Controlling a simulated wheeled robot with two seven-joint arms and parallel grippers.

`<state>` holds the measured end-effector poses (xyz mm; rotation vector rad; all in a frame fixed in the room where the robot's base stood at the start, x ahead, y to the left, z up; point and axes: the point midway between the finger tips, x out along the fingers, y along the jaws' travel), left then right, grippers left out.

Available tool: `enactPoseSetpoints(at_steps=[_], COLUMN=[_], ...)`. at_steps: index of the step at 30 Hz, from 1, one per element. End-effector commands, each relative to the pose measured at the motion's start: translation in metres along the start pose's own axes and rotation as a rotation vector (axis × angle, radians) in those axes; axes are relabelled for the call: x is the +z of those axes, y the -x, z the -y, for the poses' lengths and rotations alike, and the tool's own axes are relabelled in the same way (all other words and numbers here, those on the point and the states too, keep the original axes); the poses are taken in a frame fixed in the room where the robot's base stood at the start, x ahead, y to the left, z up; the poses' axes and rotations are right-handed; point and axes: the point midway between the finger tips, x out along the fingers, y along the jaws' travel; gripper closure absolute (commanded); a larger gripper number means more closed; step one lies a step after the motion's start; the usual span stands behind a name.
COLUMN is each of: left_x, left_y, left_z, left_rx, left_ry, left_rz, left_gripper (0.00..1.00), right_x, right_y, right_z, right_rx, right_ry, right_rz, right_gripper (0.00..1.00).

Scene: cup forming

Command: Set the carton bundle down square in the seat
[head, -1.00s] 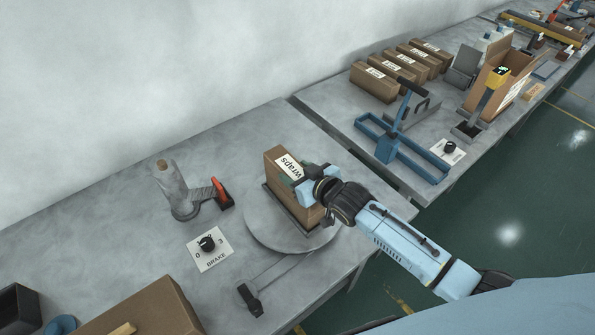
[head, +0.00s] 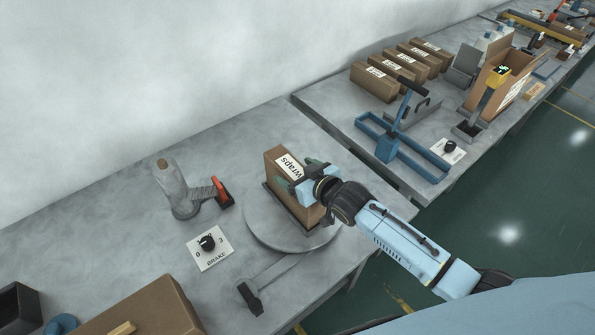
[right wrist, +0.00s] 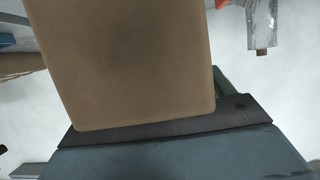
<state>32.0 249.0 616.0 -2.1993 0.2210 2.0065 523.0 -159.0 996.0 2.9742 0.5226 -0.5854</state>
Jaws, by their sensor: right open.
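The carton bundle (head: 287,200), a brown box with a white "wraps" label, stands upright in the dark low-rimmed seat (head: 283,210) on the round grey turntable (head: 262,225). My right gripper (head: 299,174) is open at the top of the carton, with one green finger on the label side and the other beyond the far side. In the right wrist view the carton (right wrist: 130,65) fills the upper middle, close in front of the gripper. Whether a finger still touches it I cannot tell. The seat's right side is hidden by my arm. My left gripper is not in view.
A brake dial (head: 208,243) and a wrap-roll holder with a red handle (head: 222,193) stand left of the turntable. A black-ended lever (head: 250,297) lies in front. A large carton (head: 150,310) is at the lower left. A blue frame tool (head: 390,150) stands on the farther bench.

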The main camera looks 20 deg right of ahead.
Motion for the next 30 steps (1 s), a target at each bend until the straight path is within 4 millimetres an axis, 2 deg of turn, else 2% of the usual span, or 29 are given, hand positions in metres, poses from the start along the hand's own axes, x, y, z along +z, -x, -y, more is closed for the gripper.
enactPoseSetpoints(at_steps=[5,8,21,24,30], left_x=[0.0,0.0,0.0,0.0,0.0], left_y=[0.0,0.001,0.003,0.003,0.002], left_z=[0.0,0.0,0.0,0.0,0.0], left_rx=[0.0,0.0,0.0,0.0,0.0], left_ry=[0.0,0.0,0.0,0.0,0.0], left_rz=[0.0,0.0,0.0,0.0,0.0], left_gripper=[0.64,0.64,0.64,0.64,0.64], right_x=[0.004,0.003,0.002,0.002,0.001], right_y=[0.004,0.013,0.097,0.113,0.131], right_z=[0.0,0.0,0.0,0.0,0.0], right_rx=[0.0,0.0,-0.001,-0.001,0.0], right_ry=[0.0,-0.001,0.0,0.0,0.0], right_rz=[0.008,0.006,0.004,0.003,0.002], right_gripper=[0.2,0.2,0.2,0.2,0.2])
